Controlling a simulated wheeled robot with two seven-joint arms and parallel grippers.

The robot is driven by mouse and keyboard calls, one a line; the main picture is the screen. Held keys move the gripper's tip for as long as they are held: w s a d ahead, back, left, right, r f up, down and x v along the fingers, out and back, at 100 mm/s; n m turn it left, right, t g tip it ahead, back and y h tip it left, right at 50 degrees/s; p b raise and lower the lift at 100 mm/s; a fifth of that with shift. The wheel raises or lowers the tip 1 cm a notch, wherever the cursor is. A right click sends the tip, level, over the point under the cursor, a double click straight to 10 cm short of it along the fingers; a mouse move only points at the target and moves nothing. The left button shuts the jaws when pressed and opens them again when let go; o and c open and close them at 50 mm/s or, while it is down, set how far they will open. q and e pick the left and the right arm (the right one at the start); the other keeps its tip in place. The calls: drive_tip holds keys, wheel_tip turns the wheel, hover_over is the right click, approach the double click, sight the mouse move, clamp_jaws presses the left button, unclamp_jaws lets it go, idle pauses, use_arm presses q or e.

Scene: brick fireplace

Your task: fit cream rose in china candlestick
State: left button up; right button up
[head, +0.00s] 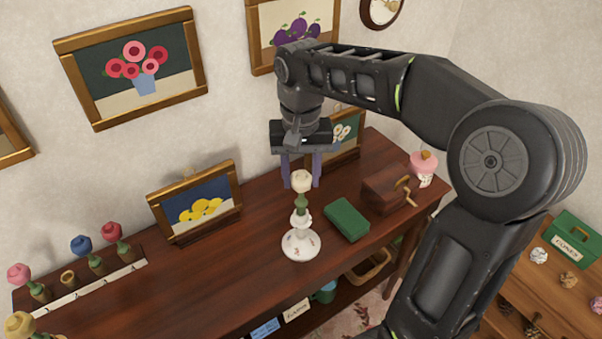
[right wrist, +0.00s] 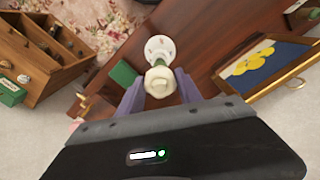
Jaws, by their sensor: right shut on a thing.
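The cream rose (head: 301,180) has a pale head and a green stem. My right gripper (head: 301,184) points down and is shut on the rose, which is upright between its fingers. The white china candlestick (head: 300,246), with small painted flowers, stands upright on the dark wood table directly below. The green stem lines up with the candlestick's top; I cannot tell whether it is inside or just above it. In the right wrist view the rose head (right wrist: 160,83) lies between the fingers, with the candlestick (right wrist: 160,46) beyond it. My left gripper is not in view.
A green book-like box (head: 346,219) and a wooden box with a crank (head: 386,192) stand right of the candlestick. A framed yellow-flower picture (head: 197,204) stands to the left. A rack (head: 90,277) holds coloured roses at far left. The table between is clear.

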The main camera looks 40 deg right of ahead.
drive_tip(key=shift+f+b, duration=0.65)
drive_tip(key=shift+f, duration=0.35)
drive_tip(key=o, duration=1.2)
wheel_tip(320, 180, up, 7)
drive_tip(key=shift+f+p, duration=0.1)
drive_tip(key=shift+p, duration=1.1)
drive_tip(key=shift+r+p, duration=0.55)
drive_tip(key=shift+f, duration=0.1)
